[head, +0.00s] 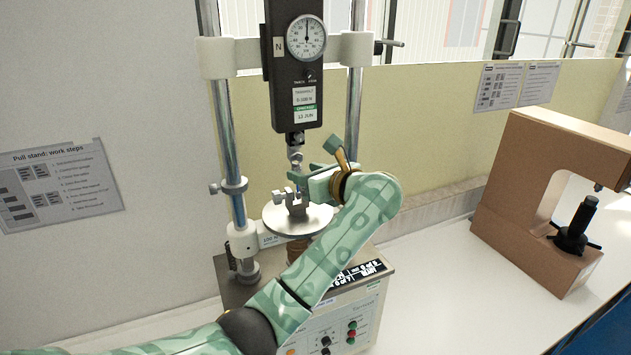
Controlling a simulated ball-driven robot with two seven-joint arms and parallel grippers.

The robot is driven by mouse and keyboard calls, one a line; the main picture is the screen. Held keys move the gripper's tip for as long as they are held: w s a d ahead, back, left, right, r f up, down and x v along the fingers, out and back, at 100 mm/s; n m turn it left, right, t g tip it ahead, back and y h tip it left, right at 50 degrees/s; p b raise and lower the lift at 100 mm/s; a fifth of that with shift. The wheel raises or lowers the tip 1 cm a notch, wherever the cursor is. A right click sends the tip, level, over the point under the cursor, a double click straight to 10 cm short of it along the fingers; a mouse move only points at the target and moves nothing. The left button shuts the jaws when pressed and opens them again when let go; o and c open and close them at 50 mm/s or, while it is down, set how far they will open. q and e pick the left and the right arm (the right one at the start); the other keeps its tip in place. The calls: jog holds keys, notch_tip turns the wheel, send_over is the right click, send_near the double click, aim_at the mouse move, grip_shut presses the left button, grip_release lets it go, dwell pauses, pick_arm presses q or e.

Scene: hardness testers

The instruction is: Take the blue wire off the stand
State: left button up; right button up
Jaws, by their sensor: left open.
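The pull stand (357,95) has two upright steel columns and a black force gauge (306,80) with a round dial between them. A small hook hangs under the gauge, above a metal clamp (291,202) on a round plate (272,219). My left gripper (304,172) is at the gap between hook and clamp, coming from the right side, with its jaws open. I cannot make out the blue wire; it is too small or hidden by the gripper. I cannot tell whether anything lies between the jaws. My right gripper is not in view.
The stand's base has a control panel (335,335) with knobs and buttons, partly behind my left arm. A brown C-shaped tester (520,190) with a black spindle (577,225) stands at the right. The white bench between them is clear. A wall with instruction sheets lies behind.

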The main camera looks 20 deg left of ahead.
aim_at(299, 167)
pick_arm(q)
jog(key=shift+b+x, duration=1.05)
jog(key=shift+x, duration=0.25)
jog(key=shift+w+a+b, duration=0.25)
jog(key=shift+a+b, duration=0.05)
jog(key=shift+a, duration=0.05)
grip_shut()
jog(key=c, duration=0.8)
grip_release()
grip_shut()
jog(key=shift+r, duration=0.35)
